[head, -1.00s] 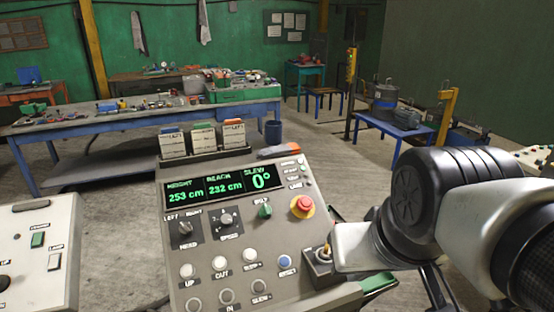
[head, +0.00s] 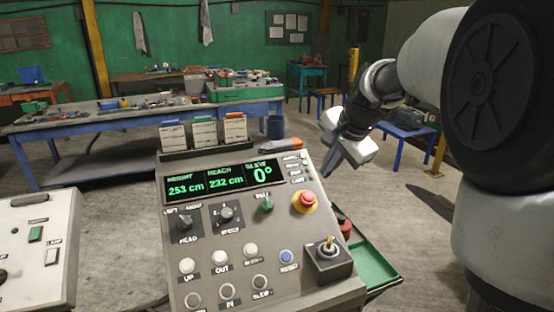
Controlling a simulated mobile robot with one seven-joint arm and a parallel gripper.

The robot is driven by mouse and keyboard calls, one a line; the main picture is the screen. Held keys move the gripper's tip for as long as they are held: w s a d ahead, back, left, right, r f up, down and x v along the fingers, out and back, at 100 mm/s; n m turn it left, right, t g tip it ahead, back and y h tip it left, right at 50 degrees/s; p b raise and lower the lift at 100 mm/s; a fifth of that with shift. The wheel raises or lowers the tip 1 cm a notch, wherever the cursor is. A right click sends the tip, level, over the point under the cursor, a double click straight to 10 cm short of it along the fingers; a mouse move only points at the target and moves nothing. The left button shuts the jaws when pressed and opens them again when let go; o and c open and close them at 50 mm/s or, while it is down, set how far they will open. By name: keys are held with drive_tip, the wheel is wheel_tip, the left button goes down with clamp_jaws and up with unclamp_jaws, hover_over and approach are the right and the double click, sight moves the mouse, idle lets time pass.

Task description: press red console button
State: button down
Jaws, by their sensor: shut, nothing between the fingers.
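The red console button (head: 307,199) is a round red mushroom head on a yellow ring, at the right side of the sloped grey console (head: 225,296). My gripper (head: 329,171) is above and right of the button in the head view, apart from it. Its fingers are together and point down and to the left. Nothing shows between them. The button is in plain view, not covered by my arm. A second red knob (head: 345,227) shows lower right, beside the console, partly hidden by its edge.
A joystick (head: 328,250) stands on the console's lower right corner. A green tray (head: 375,266) lies right of it. Card boxes (head: 203,132) and an orange-handled object (head: 280,146) sit at the console's top. A second panel (head: 40,245) is at left. Workbenches stand behind.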

sight(308, 196)
drive_tip(key=w+d+f+m, duration=0.1)
drive_tip(key=w+f+m, duration=0.2)
drive_tip(key=w, duration=0.4)
drive_tip(key=shift+w+d+f, duration=0.15)
drive_tip(key=shift+w+f, duration=0.1)
drive_tip(key=shift+f, duration=0.65)
drive_tip(key=x, duration=1.3)
drive_tip(key=shift+w+f, duration=0.15)
drive_tip(key=shift+f, duration=0.3)
